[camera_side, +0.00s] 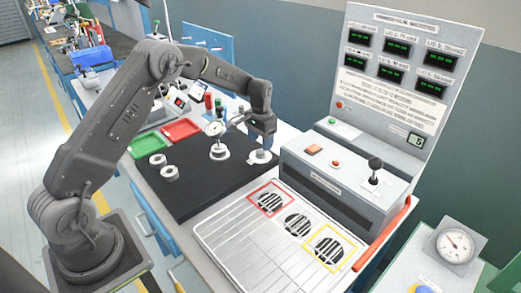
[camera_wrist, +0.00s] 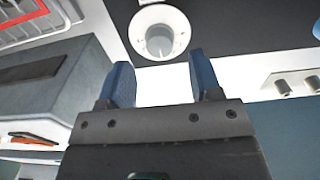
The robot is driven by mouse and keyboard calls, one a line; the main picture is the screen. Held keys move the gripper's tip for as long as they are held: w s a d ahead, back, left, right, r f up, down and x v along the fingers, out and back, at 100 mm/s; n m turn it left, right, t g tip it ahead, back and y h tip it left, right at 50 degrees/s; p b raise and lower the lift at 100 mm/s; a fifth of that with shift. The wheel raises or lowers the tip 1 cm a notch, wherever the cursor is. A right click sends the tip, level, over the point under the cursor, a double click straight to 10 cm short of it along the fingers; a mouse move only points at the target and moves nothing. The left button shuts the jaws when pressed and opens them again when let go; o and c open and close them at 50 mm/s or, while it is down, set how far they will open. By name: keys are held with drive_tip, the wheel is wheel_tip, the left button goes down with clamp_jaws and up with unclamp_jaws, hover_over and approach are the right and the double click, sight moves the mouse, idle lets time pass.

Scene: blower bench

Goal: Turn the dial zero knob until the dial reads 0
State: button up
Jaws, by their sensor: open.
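A small round dial gauge (camera_side: 214,129) with a white face stands on a post above a white round base on the dark plate; its reading is too small to make out. A white round piece with a raised grey centre (camera_side: 260,157), which may be the zero knob, sits at the right end of the dark plate. It also shows at the top of the wrist view (camera_wrist: 160,36). My gripper (camera_side: 264,143) points down just above this piece. In the wrist view its blue fingers (camera_wrist: 161,78) are apart with nothing between them, and the round piece lies beyond their tips.
A dark plate (camera_side: 190,191) carries two white rings at its left. Green (camera_side: 148,144) and red (camera_side: 181,130) trays lie behind it. A grey control box (camera_side: 345,178) with a black-topped lever stands close at right. A vented panel (camera_side: 245,240) lies in front. Another gauge (camera_side: 455,245) stands lower right.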

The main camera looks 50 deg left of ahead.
sight(261, 153)
drive_tip(key=shift+f, duration=2.1)
drive_tip(key=shift+c, duration=0.2)
drive_tip(key=c, duration=0.9)
